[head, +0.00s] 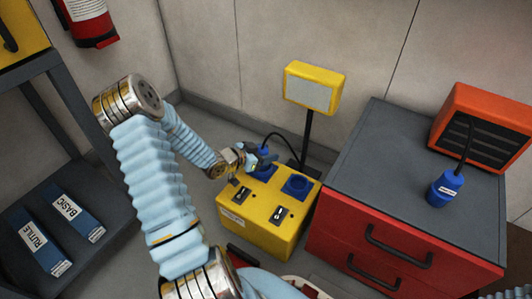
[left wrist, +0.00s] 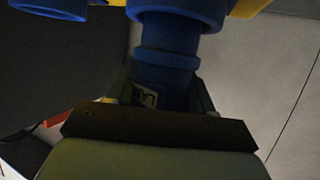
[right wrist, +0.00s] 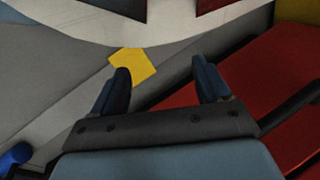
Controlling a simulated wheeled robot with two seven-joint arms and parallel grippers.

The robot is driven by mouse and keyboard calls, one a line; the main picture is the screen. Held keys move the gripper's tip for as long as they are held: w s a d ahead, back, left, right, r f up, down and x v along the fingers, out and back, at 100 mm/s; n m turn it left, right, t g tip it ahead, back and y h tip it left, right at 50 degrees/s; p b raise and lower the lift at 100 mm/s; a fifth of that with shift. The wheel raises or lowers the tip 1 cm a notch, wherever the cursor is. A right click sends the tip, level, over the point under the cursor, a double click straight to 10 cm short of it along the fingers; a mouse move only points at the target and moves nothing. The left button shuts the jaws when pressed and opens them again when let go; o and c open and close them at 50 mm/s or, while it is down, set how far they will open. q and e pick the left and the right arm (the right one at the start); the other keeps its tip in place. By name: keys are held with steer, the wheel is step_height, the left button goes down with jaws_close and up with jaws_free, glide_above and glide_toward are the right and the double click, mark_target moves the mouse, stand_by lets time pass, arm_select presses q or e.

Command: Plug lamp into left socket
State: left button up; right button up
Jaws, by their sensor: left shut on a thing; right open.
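A yellow lamp (head: 314,88) stands on a black post behind a yellow socket box (head: 262,220). A black cable runs from the lamp to a blue plug (head: 264,153). My left gripper (head: 258,161) is shut on this plug, at the box's left socket (head: 262,173). In the left wrist view the plug (left wrist: 168,72), with a partly hidden label starting "LA", lines up with a blue socket collar (left wrist: 178,14) and meets it; how deep it sits I cannot tell. The right socket (head: 297,186) is empty. My right gripper (right wrist: 163,85) is open and empty, out of the head view.
A red cabinet with a grey top (head: 375,150) stands right of the box. On it are an orange heater (head: 482,125) and its blue plug (head: 445,188). Two switches sit on the box's front part. A dark shelf (head: 105,205) with blue packs is at left.

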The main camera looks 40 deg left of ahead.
arm_select(q)
steer(key=shift+f+b, duration=0.45)
steer(key=shift+f, duration=0.15)
steer(key=o, duration=0.9)
steer(key=shift+p+v, duration=0.7)
steer(key=shift+v, duration=0.15)
steer(key=p+v, duration=0.5)
steer(key=v, duration=0.4)
steer(key=shift+s+r, duration=0.1)
steer(key=shift+s, duration=0.05)
